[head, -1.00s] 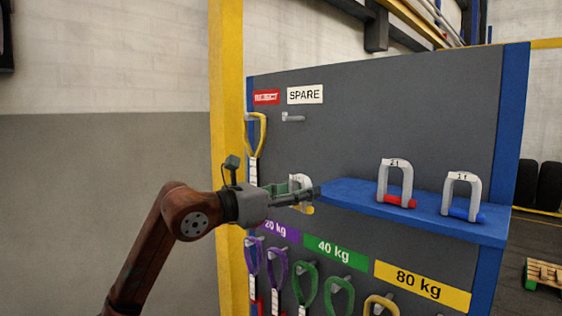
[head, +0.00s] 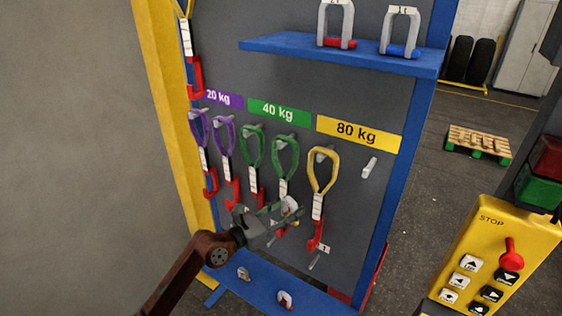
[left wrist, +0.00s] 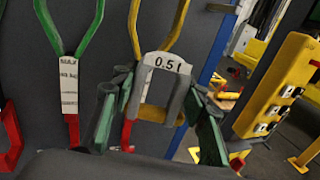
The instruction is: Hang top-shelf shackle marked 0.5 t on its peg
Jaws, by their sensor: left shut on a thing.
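The grey shackle marked 0.5 t (left wrist: 168,66) is upright between the two fingers of my left gripper (left wrist: 155,120), which is shut on it. Its yellow pin (left wrist: 160,114) shows low in the left wrist view. In the head view my left gripper (head: 284,214) holds the shackle (head: 290,205) in front of the lower part of the grey board, below the hanging green slings. Bare pegs show near it, one at lower right (head: 315,262) and one beside the gripper (head: 271,241). Any label on these pegs cannot be read. My right gripper is out of view.
Two larger shackles stand on the blue top shelf (head: 300,45). Slings with red hooks hang across the board, a yellow one (head: 322,172) right of my gripper. A blue lower shelf (head: 255,285) holds two small shackles. A yellow control box (head: 500,265) stands at right.

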